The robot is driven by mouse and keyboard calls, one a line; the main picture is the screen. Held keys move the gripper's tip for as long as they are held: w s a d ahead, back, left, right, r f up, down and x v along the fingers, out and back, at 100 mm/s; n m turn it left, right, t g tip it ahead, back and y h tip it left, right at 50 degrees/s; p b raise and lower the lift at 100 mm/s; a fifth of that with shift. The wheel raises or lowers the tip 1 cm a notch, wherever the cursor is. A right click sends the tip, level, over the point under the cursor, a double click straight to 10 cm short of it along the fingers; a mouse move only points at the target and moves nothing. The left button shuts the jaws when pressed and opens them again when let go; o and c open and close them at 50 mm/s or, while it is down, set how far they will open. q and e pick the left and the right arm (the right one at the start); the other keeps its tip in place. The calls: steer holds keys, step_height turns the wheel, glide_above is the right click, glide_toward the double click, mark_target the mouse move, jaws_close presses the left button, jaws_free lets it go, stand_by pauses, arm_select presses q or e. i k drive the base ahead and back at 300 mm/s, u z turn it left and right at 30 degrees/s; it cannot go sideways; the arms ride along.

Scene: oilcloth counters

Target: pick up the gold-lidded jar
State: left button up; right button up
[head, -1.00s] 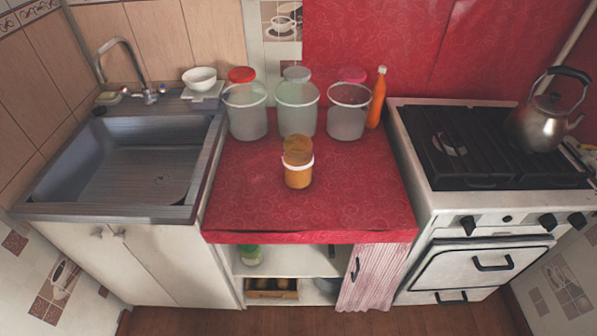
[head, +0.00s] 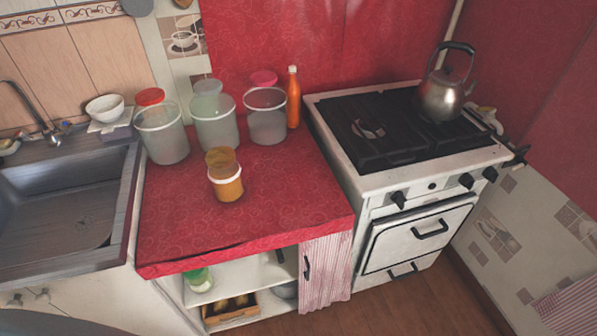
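The gold-lidded jar (head: 226,188) stands upright near the middle of the red counter in the head view. It has an orange-gold body and a pale rim band. A brownish-gold lid-like part (head: 221,160) shows above and behind the band; I cannot tell whether it is one jar or a second one behind. Nothing is touching the jar from the front. Neither of my grippers can be made out in the head view.
Several clear tubs (head: 215,120) and an orange bottle (head: 293,98) line the back of the red counter (head: 270,190). A sink (head: 60,210) is at left. A stove (head: 400,130) with a kettle (head: 443,95) is at right. The counter's front is clear.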

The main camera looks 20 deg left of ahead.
mark_target(226, 185)
steer(key=z, duration=0.95)
steer(key=i, duration=1.4)
steer(key=u, duration=2.4)
